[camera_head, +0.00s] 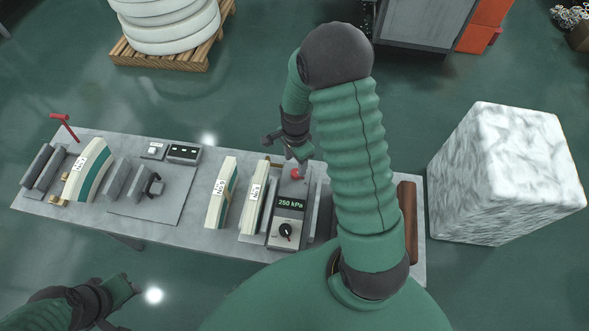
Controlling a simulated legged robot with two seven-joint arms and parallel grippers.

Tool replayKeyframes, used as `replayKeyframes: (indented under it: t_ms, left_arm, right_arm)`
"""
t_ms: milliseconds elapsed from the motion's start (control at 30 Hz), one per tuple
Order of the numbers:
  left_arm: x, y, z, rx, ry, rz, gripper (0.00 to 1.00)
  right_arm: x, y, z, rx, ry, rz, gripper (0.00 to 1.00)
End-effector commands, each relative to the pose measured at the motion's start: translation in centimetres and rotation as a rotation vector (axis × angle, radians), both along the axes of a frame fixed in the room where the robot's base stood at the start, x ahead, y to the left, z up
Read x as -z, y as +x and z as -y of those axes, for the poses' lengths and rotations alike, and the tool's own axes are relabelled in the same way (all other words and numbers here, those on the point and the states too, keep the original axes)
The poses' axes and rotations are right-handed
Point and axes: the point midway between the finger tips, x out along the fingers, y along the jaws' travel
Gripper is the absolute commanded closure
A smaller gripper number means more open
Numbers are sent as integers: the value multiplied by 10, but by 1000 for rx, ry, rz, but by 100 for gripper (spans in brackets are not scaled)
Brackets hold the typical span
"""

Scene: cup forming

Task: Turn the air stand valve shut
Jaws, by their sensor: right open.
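The air stand (289,207) is a grey box near the right part of the bench, with a display reading 250 kPa. A small red handle (297,173), which looks like the valve, is at the stand's far end. My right gripper (286,149) is open, just beyond and above the red handle; I cannot tell whether it touches it. My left gripper (124,287) is low at the left, away from the bench; its fingers are too dark to read.
The grey bench (190,232) carries cream blocks with green stripes (222,192), dark grey blocks, a small control box (184,153) and a red lever (64,127). A white wrapped block (508,175) stands to the right. A pallet of white rings (165,55) is behind.

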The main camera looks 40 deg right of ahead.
Motion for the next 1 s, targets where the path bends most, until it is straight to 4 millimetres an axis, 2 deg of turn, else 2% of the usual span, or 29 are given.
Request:
replayKeyframes:
  t_ms: [100, 233, 400, 600, 1000]
  left_arm:
    - [-2, 0, 0, 0, 0, 0, 64]
    - [-3, 0, 0, 0, 0, 0, 64]
    - [-4, 0, 0, 0, 0, 0, 64]
    - [-3, 0, 0, 0, 0, 0, 64]
    - [-3, 0, 0, 0, 0, 0, 64]
  right_arm:
    - [28, -2, 0, 1, 1, -4, 48]
    - [49, -1, 0, -1, 0, -1, 48]
    - [59, -1, 0, -1, -1, 1, 48]
    - [59, 0, 0, -1, -1, 1, 48]
    - [58, 0, 0, -1, -1, 2, 100]
